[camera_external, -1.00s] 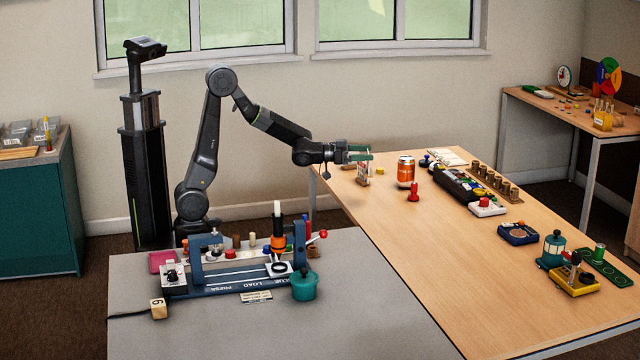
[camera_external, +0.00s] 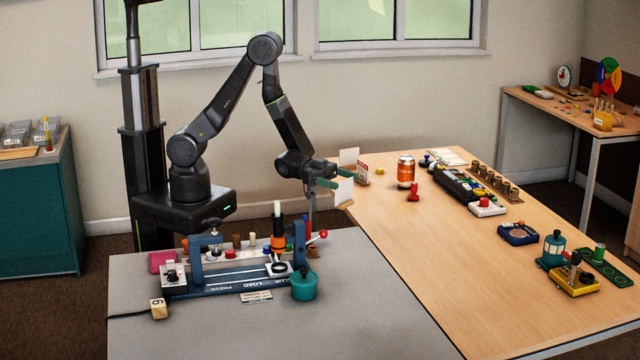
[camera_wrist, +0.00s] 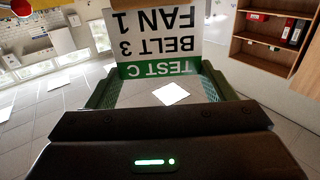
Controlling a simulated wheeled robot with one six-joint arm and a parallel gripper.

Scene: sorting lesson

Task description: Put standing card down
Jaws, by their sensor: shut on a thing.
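My gripper (camera_external: 335,175) is shut on a standing card (camera_external: 344,191) by the far-left end of the wooden table. In the external view the card shows a blank white side, with a thin brown foot below it. In the wrist view the card (camera_wrist: 160,38) appears upside down between the green fingertips of my gripper (camera_wrist: 157,78), reading "TEST C", "BELT 3" and "FAN 1", with a green strip. Whether its foot touches the table I cannot tell.
A red-and-white card (camera_external: 362,172) on a wooden foot and a white panel (camera_external: 348,157) stand just behind. An orange can (camera_external: 405,172) and a red pawn-like piece (camera_external: 413,191) are to the right. The wooden table's (camera_external: 420,255) near-left part is clear.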

